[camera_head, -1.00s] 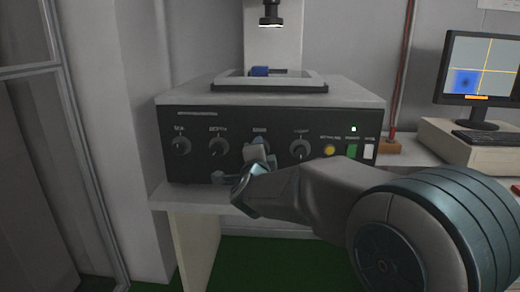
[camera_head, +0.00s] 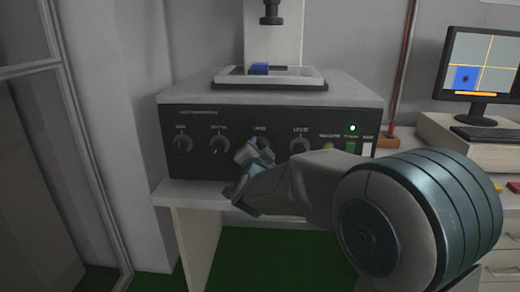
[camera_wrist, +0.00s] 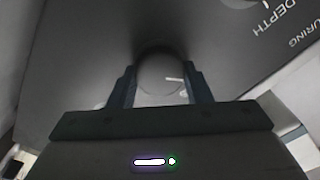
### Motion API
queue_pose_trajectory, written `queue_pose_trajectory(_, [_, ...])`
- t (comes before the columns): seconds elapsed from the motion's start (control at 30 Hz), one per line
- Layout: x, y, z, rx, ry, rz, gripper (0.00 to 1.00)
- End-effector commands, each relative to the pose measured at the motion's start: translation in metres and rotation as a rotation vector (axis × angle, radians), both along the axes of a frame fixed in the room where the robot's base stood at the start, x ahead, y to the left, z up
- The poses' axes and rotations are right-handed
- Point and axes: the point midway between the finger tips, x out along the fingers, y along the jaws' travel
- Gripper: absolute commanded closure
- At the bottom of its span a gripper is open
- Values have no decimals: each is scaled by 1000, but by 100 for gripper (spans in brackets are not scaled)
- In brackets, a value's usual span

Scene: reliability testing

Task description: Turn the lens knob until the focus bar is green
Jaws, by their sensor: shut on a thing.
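My gripper (camera_head: 255,152) is at the front panel of the grey instrument (camera_head: 270,97), at the third knob from the left. In the wrist view its two fingers stand on either side of the round dark lens knob (camera_wrist: 160,74), shut on it. A short pale mark shows on the knob's face. The gripper hides most of this knob in the head view. The monitor (camera_head: 482,64) at the right shows a blue square with a dark spot and yellow cross lines. The focus bar (camera_head: 475,93) beneath them is orange.
Other knobs sit on both sides, including the depth knob (camera_head: 219,144) and the light knob (camera_head: 300,146). A yellow button (camera_head: 328,147) and a green switch (camera_head: 350,148) are farther right. A blue block (camera_head: 260,69) lies on the top stage. A keyboard (camera_head: 480,134) stands below the monitor.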

Motion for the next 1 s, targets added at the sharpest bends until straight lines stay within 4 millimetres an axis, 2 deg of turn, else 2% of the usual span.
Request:
queue_pose_trajectory(0.4, [0,0,0,-6,1,1,78])
queue_pose_trajectory(0.43, [0,0,0,-6,1,1,47])
queue_pose_trajectory(0.5, [0,0,0,-6,1,1,34])
queue_pose_trajectory(0.83, [-3,0,0,-5,-1,1,34])
queue_pose_trajectory(1.0, [-25,1,1,-6,0,2,34])
